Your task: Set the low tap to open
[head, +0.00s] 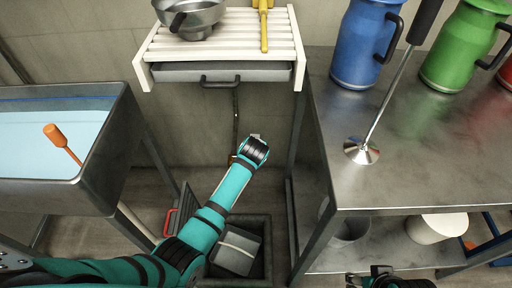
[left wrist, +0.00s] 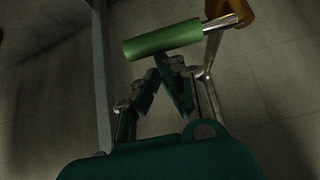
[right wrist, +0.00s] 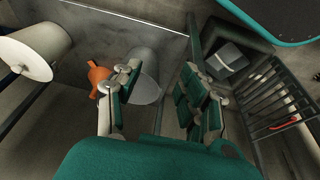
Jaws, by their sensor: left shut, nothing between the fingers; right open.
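The low tap shows in the left wrist view as a lever with a green sleeve handle (left wrist: 163,40). Its metal stem runs right to a brass-coloured body (left wrist: 232,10) at the top edge. My left gripper (left wrist: 168,72) is shut and empty, its fingertips just below the green handle; I cannot tell whether they touch it. In the head view my left arm reaches to the back wall, and its gripper end (head: 254,148) hides the tap. My right gripper (right wrist: 160,78) is open and empty; it also shows at the bottom edge of the head view (head: 382,272).
A basin of liquid (head: 98,180) stands left. A steel table (head: 430,150) with jugs stands right, with a lower shelf holding a white container (head: 437,228). A slatted rack (head: 222,45) hangs on the wall above. A dark bin (head: 262,225) sits on the floor.

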